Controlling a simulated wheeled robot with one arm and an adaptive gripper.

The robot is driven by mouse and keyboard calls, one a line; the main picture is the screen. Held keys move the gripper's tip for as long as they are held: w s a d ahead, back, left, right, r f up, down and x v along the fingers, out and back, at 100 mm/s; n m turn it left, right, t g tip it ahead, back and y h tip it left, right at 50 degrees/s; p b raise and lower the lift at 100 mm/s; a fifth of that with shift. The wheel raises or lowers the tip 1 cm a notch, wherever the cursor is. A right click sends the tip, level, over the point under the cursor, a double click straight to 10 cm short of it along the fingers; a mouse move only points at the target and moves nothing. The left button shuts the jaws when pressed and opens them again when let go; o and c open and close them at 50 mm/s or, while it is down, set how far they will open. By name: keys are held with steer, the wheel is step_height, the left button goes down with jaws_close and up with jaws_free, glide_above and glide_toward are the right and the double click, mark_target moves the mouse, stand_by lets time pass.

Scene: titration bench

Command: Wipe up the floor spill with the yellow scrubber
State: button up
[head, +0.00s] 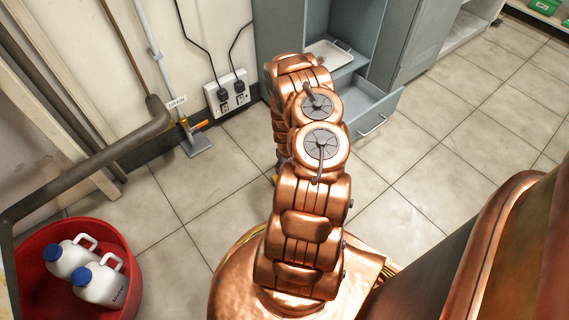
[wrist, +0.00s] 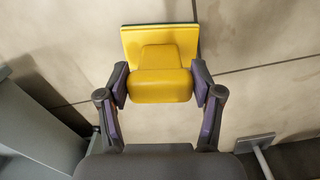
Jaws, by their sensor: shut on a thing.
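The yellow scrubber (wrist: 160,80) is in the wrist view, a blocky yellow grip on a wider flat yellow plate with a thin green edge. My gripper (wrist: 159,88) is shut on its grip, one finger on each side. The scrubber is over the tiled floor; I cannot tell whether it touches it. In the head view my arm hides the gripper, and only a small yellow bit shows beside the arm. I cannot make out the spill in either view; my arm or the scrubber may cover it.
A red tub (head: 80,232) with two white blue-capped jugs stands at the lower left. A pipe on a grey foot plate (head: 197,145) stands by the wall. A grey cabinet has an open drawer (head: 372,108) beyond my arm. Tiled floor (head: 410,190) is clear on the right.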

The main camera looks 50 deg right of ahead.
steer(key=shift+s+a+p, duration=0.2)
steer(key=shift+s+p, duration=0.3)
steer(key=shift+p, duration=0.15)
steer(key=shift+s+a+p, duration=0.15)
steer(key=shift+s+p, duration=0.35)
steer(key=shift+p, duration=0.1)
steer(key=shift+a+r, duration=0.1)
steer(key=shift+w+a+f+p, duration=0.25)
steer(key=shift+w+a, duration=0.2)
steer(key=shift+a, duration=0.2)
steer(key=shift+w+a+f+p, duration=0.1)
steer(key=shift+w+a+p, duration=0.15)
steer(key=shift+w+a, duration=0.25)
steer(key=w+b, duration=0.2)
steer(key=b, duration=0.1)
steer(key=shift+d, duration=0.25)
steer(key=shift+w+r+b, duration=0.2)
steer(key=shift+w+b, duration=0.1)
